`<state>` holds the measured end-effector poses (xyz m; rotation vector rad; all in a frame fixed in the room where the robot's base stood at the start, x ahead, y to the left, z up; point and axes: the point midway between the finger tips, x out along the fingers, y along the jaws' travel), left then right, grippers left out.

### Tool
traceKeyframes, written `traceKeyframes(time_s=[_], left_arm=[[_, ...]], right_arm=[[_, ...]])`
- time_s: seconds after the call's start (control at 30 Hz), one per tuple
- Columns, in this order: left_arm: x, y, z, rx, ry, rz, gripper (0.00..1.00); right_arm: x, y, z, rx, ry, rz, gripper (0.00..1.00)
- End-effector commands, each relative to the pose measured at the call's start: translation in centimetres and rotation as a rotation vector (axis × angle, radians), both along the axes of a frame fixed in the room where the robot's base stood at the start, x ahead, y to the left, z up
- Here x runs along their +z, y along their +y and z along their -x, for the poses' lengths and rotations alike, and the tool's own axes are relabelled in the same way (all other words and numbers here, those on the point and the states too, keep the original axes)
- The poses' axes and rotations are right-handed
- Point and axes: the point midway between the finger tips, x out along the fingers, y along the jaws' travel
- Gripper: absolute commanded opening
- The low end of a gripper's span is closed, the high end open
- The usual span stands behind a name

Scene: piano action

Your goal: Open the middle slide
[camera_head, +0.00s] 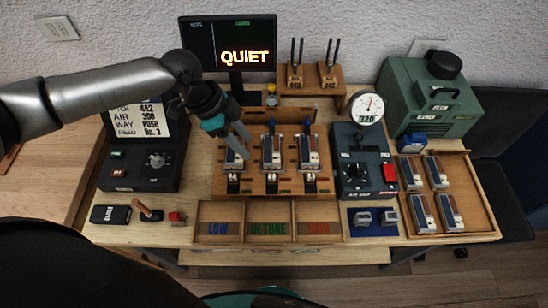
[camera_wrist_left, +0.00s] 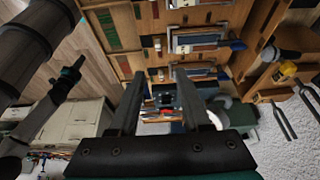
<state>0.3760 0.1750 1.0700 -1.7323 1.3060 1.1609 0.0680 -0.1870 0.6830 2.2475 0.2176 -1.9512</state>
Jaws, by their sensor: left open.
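The middle slide (camera_head: 271,152) is the centre one of three similar metal-and-wood units standing in a row on the wooden rack (camera_head: 230,186). I cannot make out from here how far it is open. In the left wrist view, the middle slide (camera_wrist_left: 195,40) appears between the other two units, beyond the fingertips. My left gripper (camera_head: 237,145) is open and empty, its fingers by the left unit and left of the middle slide. Its two fingers also show in the left wrist view (camera_wrist_left: 159,75). A dark arm at that view's left may carry my right gripper (camera_wrist_left: 72,72); its jaws are unclear.
The left unit (camera_head: 236,152) and right unit (camera_head: 307,152) stand close beside the middle one. A black control box (camera_head: 360,165) is to the right. The three-part tray (camera_head: 268,242) is in front, and tuning forks (camera_head: 311,75) stand behind.

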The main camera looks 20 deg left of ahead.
Motion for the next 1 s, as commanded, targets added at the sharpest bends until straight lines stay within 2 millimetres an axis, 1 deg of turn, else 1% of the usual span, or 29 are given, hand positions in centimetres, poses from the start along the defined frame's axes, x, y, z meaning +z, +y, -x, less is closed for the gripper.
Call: traceKeyframes(time_s=[0.03, 0.13, 0.2, 0.27, 0.43, 0.6, 0.7, 0.83, 1.0], left_arm=[[-0.3, -0.2, 0.0, 0.000, 0.002, 0.001, 0.47], [-1.5, -0.7, -0.1, 0.000, 0.003, 0.002, 0.47], [-2.6, -1.1, -0.3, -0.001, 0.002, 0.002, 0.47], [-3.8, -1.6, -0.4, -0.001, 0.004, 0.002, 0.47], [-7.2, -3.0, -0.7, -0.001, 0.004, 0.001, 0.47], [-10.2, -4.2, -1.1, 0.000, 0.002, 0.001, 0.47], [-11.6, -4.7, -1.3, 0.001, 0.001, 0.000, 0.47], [-12.9, -5.2, -1.5, 0.001, 0.000, 0.001, 0.47], [-13.8, -5.5, -1.5, 0.001, 0.000, 0.000, 0.47]], right_arm=[[-0.1, 0.0, 1.1, 0.000, 0.015, 0.000, 0.00], [-0.2, -0.1, 3.2, 0.000, 0.048, 0.003, 0.00], [-0.3, -0.2, 4.3, 0.000, 0.068, 0.005, 0.00], [-0.3, -0.2, 4.8, 0.000, 0.076, 0.005, 0.00], [-0.4, -0.2, 4.6, 0.000, 0.072, 0.005, 0.00], [-0.5, -0.1, 3.1, 0.000, 0.047, 0.003, 0.00], [-0.6, -0.1, 2.6, 0.000, 0.038, 0.002, 0.00], [-0.8, -0.1, 2.7, 0.001, 0.040, 0.002, 0.00], [-0.9, -0.1, 2.8, 0.001, 0.041, 0.002, 0.00]])
